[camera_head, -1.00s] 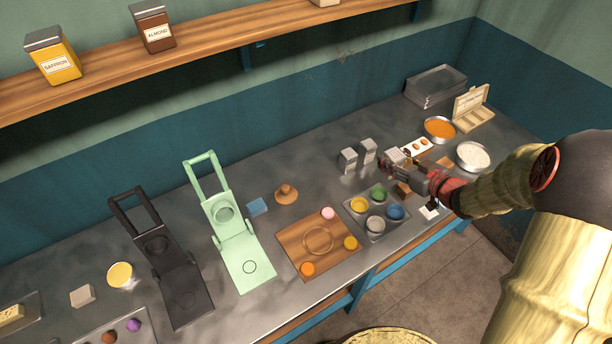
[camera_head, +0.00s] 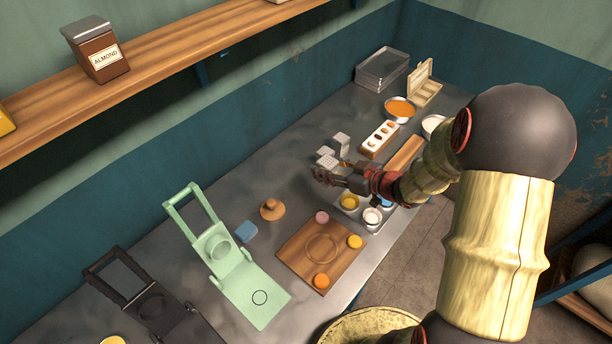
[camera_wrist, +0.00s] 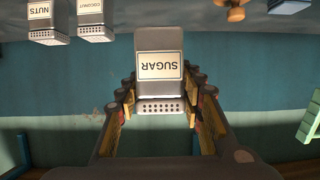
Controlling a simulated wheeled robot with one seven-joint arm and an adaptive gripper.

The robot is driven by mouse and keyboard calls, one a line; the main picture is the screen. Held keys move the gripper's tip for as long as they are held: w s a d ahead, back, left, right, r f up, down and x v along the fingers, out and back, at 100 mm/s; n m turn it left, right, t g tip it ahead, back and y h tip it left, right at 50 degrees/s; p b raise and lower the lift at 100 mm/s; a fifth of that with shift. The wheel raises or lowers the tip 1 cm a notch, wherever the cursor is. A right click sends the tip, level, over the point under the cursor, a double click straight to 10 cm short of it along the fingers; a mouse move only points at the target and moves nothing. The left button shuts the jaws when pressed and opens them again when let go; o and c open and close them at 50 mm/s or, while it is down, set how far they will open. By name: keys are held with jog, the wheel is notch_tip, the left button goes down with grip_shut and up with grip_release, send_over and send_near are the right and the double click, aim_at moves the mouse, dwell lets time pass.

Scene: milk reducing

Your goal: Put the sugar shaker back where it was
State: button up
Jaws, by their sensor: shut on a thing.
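The sugar shaker (camera_wrist: 160,68), grey with a white SUGAR label and a perforated top, is between the fingers of my gripper (camera_wrist: 160,95) in the wrist view. The gripper is shut on it. The shaker appears inverted there, the same way as the NUTS shaker (camera_wrist: 46,22) and the COCONUT shaker (camera_wrist: 92,20) at the upper left. In the head view my gripper (camera_head: 325,174) is right by the small grey shakers, above the counter. The shakers overlap there, and I cannot tell whether the held one touches the counter.
The color-cup tray (camera_head: 372,215) lies beneath my arm. A wooden board (camera_head: 300,250), a brown knob-shaped item (camera_head: 272,210), a blue block (camera_head: 246,231) and a green press (camera_head: 245,285) are to the left. A topping tray (camera_head: 378,140) is behind. Grey counter left of the shakers is clear.

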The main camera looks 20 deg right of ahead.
jog(key=w+a+f+b, duration=0.1)
jog(key=w+f, duration=0.1)
jog(key=w+a+f+b, duration=0.1)
jog(key=w+f, duration=0.2)
jog(key=w+a+f, duration=0.1)
jog(key=w+f, duration=0.1)
jog(key=w, duration=0.1)
jog(key=shift+a+f+b, duration=0.1)
jog(key=shift+f+b, duration=0.05)
jog(key=shift+b, duration=0.25)
jog(key=shift+w+a+f+b, duration=0.15)
jog(key=shift+f+b, duration=0.25)
jog(key=shift+f, duration=0.5)
jog(key=shift+w+d+f+b, duration=0.15)
jog(key=shift+f+b, duration=0.2)
jog(key=shift+f, duration=0.55)
jog(key=shift+a, duration=0.1)
jog(key=shift+f, duration=0.15)
jog(key=o, duration=1.2)
jog(key=shift+o, duration=0.3)
